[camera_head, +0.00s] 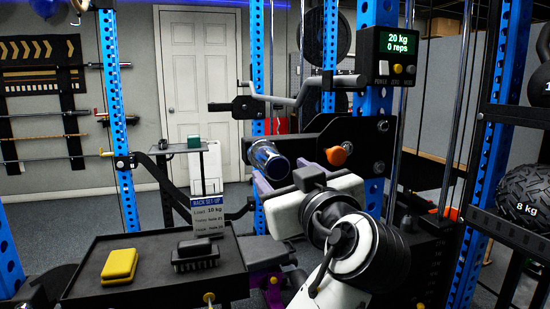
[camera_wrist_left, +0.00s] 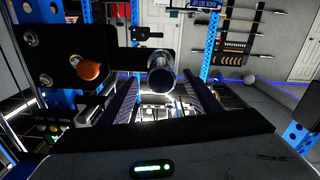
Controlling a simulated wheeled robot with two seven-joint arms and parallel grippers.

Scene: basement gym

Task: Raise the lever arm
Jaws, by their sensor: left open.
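The lever arm shows as a dark beam (camera_head: 316,144) at the rack's blue upright, with a round handle (camera_head: 267,157) that has a blue band near its end. An orange knob (camera_head: 337,155) sits on the beam to the right of the handle. My left gripper (camera_head: 284,178) is open just below and in front of the handle. In the left wrist view the handle's end (camera_wrist_left: 161,77) shows between the two ribbed fingers, without visible contact; the orange knob (camera_wrist_left: 89,71) is to its left. My wrist hides part of the beam. My right gripper is not in view.
A black tray (camera_head: 150,288) at lower left holds a yellow block (camera_head: 119,265) and a black brush (camera_head: 195,254). A display (camera_head: 391,42) reads 20 kg, 0 reps. Blue uprights, including one on the left (camera_head: 117,120), and a right-hand ball shelf (camera_head: 508,226) bound the space.

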